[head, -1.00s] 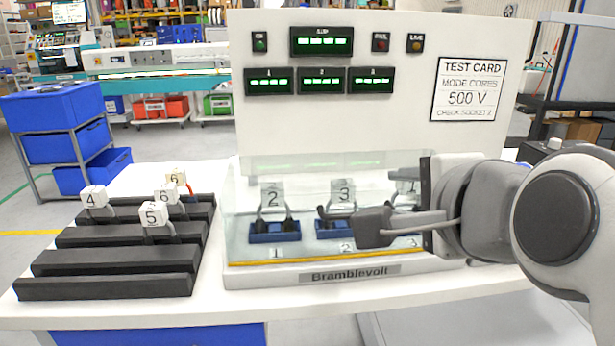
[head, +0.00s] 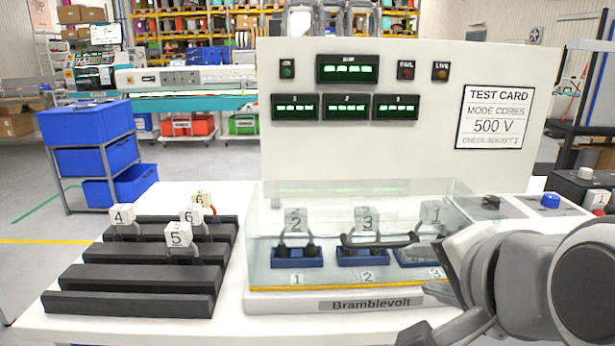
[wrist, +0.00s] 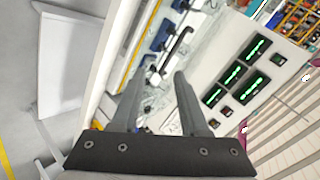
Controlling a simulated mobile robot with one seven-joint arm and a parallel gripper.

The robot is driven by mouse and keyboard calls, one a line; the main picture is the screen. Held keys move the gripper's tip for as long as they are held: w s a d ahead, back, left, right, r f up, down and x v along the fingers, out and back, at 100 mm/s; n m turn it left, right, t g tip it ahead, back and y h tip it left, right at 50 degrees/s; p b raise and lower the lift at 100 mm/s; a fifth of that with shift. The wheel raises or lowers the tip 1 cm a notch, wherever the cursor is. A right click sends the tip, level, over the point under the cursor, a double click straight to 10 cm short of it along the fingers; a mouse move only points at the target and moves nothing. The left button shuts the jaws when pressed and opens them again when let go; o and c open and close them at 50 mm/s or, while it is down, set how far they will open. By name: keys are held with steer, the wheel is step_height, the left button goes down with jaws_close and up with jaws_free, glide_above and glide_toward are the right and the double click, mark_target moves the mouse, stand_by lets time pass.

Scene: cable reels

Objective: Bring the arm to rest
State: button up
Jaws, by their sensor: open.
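My gripper (head: 428,312) is in the lower right of the head view, in front of the test bench's right part, with its fingers apart and nothing between them. The wrist view also shows the two open fingers (wrist: 158,80), pointing toward the tester. The tester's clear cover (head: 340,205) lies over blue sockets (head: 297,257) holding tagged plugs 2, 3 and 1. A dark bar handle (head: 380,242) shows at the cover's front. My gripper is apart from the handle. My wrist hides part of the bench at the right.
A black stepped rack (head: 140,276) with white tagged blocks 4, 5 and 6 stands at the left of the white table. The tester's upright panel (head: 405,150) has lit green displays. A box with a blue knob (head: 550,201) stands at the right. Blue drawers (head: 92,150) stand beyond.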

step_height(320, 180, down, 11)
steer(key=s+n+g, duration=0.2)
steer(key=n+g, duration=0.3)
steer(key=n, duration=0.7)
step_height(320, 180, up, 18)
steer(key=n+p, duration=0.1)
steer(key=p, duration=1.8)
steer(key=shift+s+a+r, duration=0.15)
steer(key=shift+s+a, duration=0.05)
steer(key=shift+a, duration=0.15)
steer(key=shift+d, duration=0.15)
